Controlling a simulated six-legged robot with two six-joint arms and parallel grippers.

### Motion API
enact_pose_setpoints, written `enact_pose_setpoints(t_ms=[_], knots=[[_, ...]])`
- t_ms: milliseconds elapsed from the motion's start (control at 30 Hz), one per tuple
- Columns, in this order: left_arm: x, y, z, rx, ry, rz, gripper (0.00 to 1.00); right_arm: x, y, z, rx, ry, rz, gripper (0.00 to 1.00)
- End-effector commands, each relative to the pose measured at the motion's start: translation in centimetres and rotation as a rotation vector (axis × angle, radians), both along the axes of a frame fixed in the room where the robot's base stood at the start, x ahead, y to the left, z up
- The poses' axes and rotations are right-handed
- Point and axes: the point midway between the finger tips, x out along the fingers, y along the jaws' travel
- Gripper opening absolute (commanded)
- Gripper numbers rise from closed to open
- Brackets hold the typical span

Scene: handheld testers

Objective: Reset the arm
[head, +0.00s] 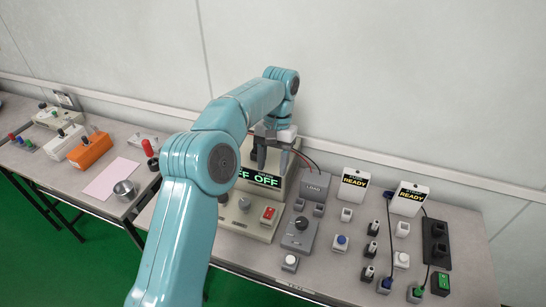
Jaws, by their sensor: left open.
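My left arm, teal, rises from the bottom of the head view, bends at the elbow and reaches out over the right-hand bench. Its gripper (271,161) is open, pointing down in front of a beige tester (243,222) with a lit green display (259,178) reading OFF. Nothing shows between the fingers. Whether the fingers touch the tester cannot be told. The arm hides the tester's left part. My right gripper is not in view.
A grey LOAD box (315,184), a grey dial box (300,234) and two READY displays (354,185) (409,198) stand to the right, among small switches and plugs. The left bench holds an orange box (91,150) and a metal cup (124,190). A wall closes the back.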

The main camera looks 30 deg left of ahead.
Motion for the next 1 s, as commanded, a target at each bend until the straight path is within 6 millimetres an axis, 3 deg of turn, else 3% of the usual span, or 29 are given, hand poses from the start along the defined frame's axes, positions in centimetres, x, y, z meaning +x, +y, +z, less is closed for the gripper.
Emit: enact_pose_setpoints(t_ms=[133, 667, 767, 1000], knots=[[0.2, 0.0, 0.9, 0.0, 0.0, 0.0, 0.51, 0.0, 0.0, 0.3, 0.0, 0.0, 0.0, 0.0], [0.2, 0.0, 1.0, 0.0, 0.0, 0.0, 0.51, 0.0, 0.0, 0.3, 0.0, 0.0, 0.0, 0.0], [0.2, 0.0, 2.1, 0.0, -0.001, 0.0, 0.51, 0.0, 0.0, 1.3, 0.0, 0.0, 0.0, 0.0], [0.2, 0.0, 6.9, 0.0, -0.001, 0.0, 0.51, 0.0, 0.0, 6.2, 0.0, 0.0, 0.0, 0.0]])
